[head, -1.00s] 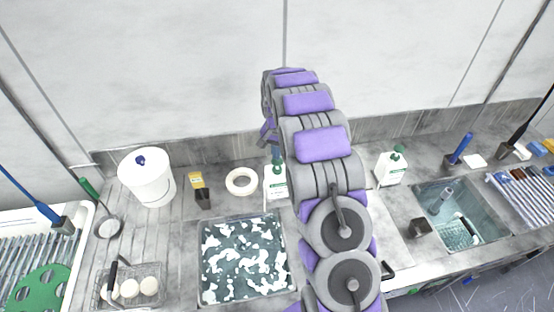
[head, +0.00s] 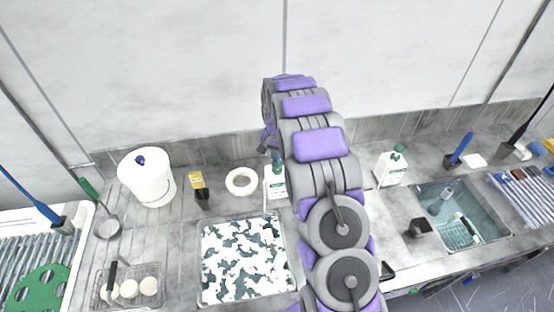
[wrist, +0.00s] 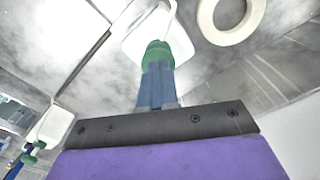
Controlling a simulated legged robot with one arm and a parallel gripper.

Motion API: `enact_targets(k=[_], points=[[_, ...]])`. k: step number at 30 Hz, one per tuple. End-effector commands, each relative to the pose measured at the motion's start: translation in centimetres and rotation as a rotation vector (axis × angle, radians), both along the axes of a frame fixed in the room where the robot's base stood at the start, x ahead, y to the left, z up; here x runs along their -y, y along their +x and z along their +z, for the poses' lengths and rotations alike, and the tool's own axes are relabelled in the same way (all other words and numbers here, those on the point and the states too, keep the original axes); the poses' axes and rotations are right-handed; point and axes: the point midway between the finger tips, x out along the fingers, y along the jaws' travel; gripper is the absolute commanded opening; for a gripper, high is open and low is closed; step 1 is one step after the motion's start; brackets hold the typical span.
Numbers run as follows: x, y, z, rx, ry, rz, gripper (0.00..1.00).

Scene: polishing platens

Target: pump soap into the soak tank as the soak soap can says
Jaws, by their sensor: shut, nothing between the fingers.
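A white soap bottle (head: 276,188) with a green pump head (head: 277,168) stands at the back right corner of a sunken tank (head: 203,285) whose water is largely covered with white foam. My gripper (head: 275,153) is above this bottle, partly hidden by my arm. In the wrist view, the shut blue fingers (wrist: 156,75) of my gripper meet the green pump head (wrist: 157,52), with nothing between them. The white bottle body (wrist: 145,22) shows behind. No readable soap can label shows in either view.
A second white pump bottle (head: 391,167) stands right, near another tank (head: 500,229) with clear water. A white bucket (head: 148,185), a yellow-and-black item (head: 200,190) and a white ring (head: 241,182) stand left. A wire basket (head: 98,296) holds white discs.

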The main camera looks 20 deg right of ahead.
Motion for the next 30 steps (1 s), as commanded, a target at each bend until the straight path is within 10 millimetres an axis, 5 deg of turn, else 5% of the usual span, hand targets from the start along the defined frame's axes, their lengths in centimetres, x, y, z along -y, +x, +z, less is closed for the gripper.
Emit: enact_targets(k=[30], points=[[0.0,-0.1,3.0,-0.001,0.0,0.0,0.0]])
